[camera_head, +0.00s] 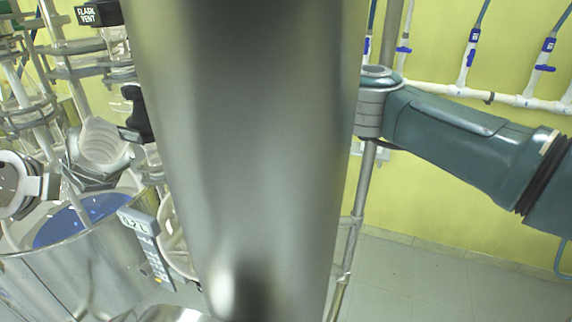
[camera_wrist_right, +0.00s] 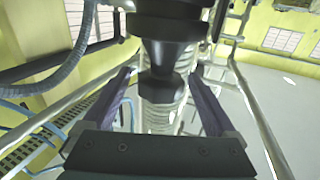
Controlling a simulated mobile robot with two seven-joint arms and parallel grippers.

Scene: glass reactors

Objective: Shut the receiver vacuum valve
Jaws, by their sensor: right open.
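In the right wrist view, my right gripper (camera_wrist_right: 162,76) is open, with one dark finger on each side of a black waisted knob-like part (camera_wrist_right: 166,62). A clear ribbed glass piece (camera_wrist_right: 162,100) shows below that part. I cannot tell whether the fingers touch the black part, and no label on it is readable, so I cannot confirm that it is the receiver vacuum valve. In the head view, my right gripper is not visible; a large grey metallic shape close to the camera hides the middle. My left gripper is not in view.
In the head view, a black tag reading "FLASK VENT" (camera_head: 97,13) is at the upper left, above clamped glassware (camera_head: 100,146). A metal vessel (camera_head: 75,270) with blue inside stands below. White pipes with blue valves (camera_head: 467,60) line the yellow wall. Floor (camera_head: 440,285) shows at lower right.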

